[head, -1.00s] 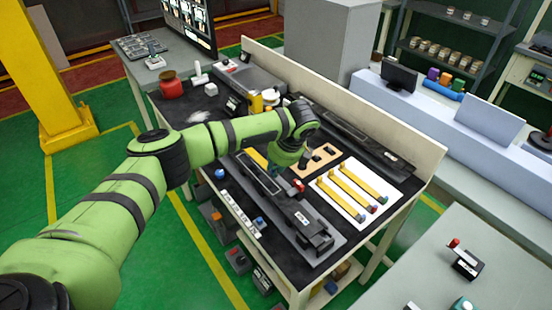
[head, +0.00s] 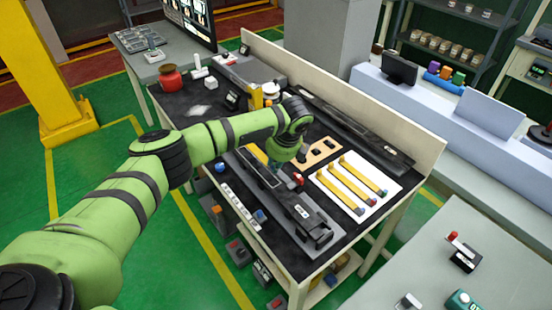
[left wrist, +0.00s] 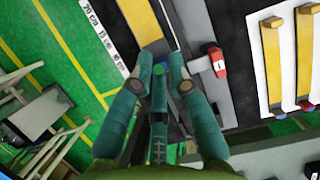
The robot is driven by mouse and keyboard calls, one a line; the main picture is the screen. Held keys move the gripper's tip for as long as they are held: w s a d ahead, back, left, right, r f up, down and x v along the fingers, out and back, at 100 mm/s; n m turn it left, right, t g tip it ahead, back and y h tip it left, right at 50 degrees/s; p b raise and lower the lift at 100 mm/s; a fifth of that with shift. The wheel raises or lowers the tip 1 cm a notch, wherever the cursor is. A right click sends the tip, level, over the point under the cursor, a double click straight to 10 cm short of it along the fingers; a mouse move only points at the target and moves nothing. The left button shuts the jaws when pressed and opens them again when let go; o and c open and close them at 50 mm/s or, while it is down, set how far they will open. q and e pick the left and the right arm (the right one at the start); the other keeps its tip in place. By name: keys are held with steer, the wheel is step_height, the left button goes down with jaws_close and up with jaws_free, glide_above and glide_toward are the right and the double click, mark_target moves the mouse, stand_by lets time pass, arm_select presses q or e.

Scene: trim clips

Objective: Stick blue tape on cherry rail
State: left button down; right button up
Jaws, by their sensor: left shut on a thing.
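What that piece is exactly is too small to tell. I cannot tell which strip is the cherry rail. My right gripper is not in view.
A white board (head: 330,190) holds three yellow strips with coloured ends, right of the fixture. A long dark rail-like part (head: 360,130) lies along the bench's back. A red jar (head: 171,78) stands at the far left. A white scale strip (head: 240,207) runs along the front.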

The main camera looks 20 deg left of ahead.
arm_select(q)
steer(key=shift+f+b, duration=1.25)
steer(key=shift+f, duration=1.55)
steer(key=shift+p, duration=0.35)
steer(key=c, duration=1.1)
jaws_free()
steer(key=shift+d+r, duration=0.1)
steer(key=shift+r, duration=0.05)
steer(key=v, duration=1.1)
steer(key=shift+d+r, duration=0.15)
steer(key=shift+r, duration=0.15)
